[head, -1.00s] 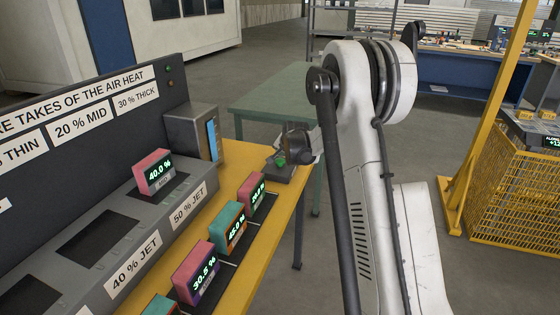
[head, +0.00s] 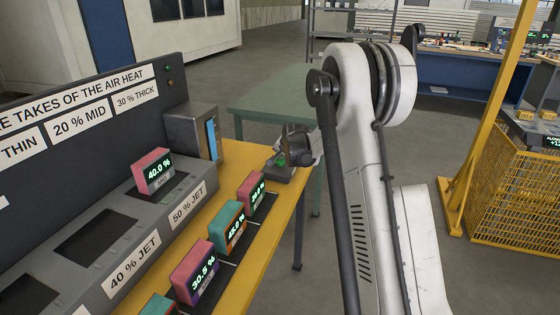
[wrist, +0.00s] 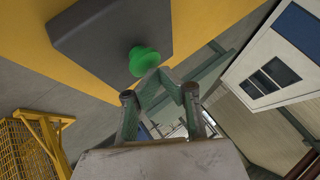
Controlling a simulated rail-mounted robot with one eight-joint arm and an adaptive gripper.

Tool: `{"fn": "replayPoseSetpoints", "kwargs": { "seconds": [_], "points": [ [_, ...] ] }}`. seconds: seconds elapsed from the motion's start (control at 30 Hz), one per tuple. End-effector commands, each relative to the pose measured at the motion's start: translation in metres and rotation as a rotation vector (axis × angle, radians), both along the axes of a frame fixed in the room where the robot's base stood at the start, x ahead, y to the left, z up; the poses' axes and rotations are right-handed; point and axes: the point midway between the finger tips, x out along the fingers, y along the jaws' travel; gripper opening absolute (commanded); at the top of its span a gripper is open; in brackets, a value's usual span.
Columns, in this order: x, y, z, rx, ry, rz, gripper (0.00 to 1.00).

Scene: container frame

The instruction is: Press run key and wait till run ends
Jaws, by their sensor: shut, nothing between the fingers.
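A green round button (wrist: 144,61), apparently the run key, stands on a dark grey box (wrist: 105,32) on the yellow table in the wrist view. In the head view the green button (head: 281,160) shows small at the table's far right end. My gripper (wrist: 168,84) is shut and empty, its fingertips close beside the button at its lower right in the wrist view. I cannot tell whether they touch it. In the head view my gripper (head: 293,151) is small and partly behind my own arm.
A grey console (head: 150,225) with labelled slots holds a red block (head: 152,171) reading 40.0 %. Several display blocks stand along the yellow table's front edge (head: 270,238). A grey box with a blue screen (head: 211,139) is left of the button. A green table (head: 275,97) stands behind.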

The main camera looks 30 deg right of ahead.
Motion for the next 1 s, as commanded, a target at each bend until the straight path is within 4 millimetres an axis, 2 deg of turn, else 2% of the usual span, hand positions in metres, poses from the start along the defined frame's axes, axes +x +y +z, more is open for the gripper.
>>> {"fn": "replayPoseSetpoints", "kwargs": {
  "seconds": [1.0],
  "points": [
    [0.0, 0.0002, -0.0089, 0.001, 0.001, 0.001, 0.0]
  ]
}}
